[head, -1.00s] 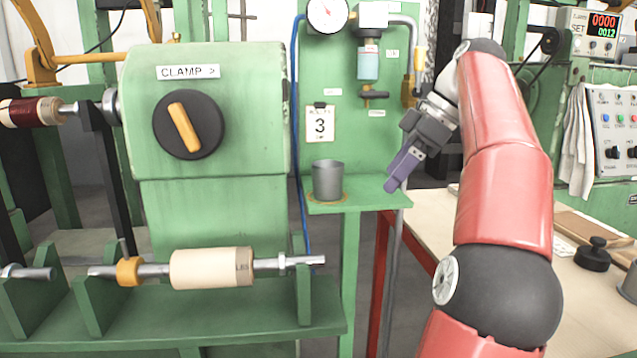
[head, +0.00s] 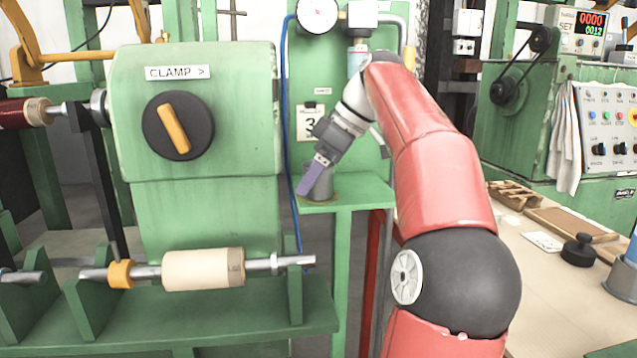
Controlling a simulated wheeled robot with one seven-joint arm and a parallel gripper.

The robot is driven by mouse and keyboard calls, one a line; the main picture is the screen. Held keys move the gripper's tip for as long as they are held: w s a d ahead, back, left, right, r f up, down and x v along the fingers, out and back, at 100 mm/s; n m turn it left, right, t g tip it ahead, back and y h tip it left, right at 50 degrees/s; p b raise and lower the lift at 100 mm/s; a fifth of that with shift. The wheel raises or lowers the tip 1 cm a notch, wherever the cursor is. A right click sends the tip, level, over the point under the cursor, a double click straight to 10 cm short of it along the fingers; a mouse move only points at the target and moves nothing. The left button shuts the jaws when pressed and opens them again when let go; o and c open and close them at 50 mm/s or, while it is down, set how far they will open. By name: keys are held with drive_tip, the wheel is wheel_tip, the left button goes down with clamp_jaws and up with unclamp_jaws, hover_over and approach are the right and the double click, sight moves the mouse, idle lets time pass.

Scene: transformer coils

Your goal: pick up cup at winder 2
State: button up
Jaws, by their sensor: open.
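The grey metal cup (head: 322,184) stands upright on a small green shelf (head: 362,193) on the winder's post. My gripper (head: 309,180), with purple fingers, is open and points down to the left. It overlaps the cup in the head view and hides much of it. I cannot tell whether the fingers are around the cup, in front of it or touching it.
The green clamp housing with a black knob (head: 178,126) stands left of the shelf. Below it, a cream coil (head: 203,269) sits on a shaft. A blue hose (head: 282,110) runs beside the shelf. A workbench (head: 530,290) with a black weight (head: 578,251) lies right.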

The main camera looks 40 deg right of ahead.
drive_tip(key=shift+w+a+f, duration=0.15)
drive_tip(key=shift+f, duration=0.15)
drive_tip(key=shift+c, duration=0.3)
drive_tip(key=c, duration=1)
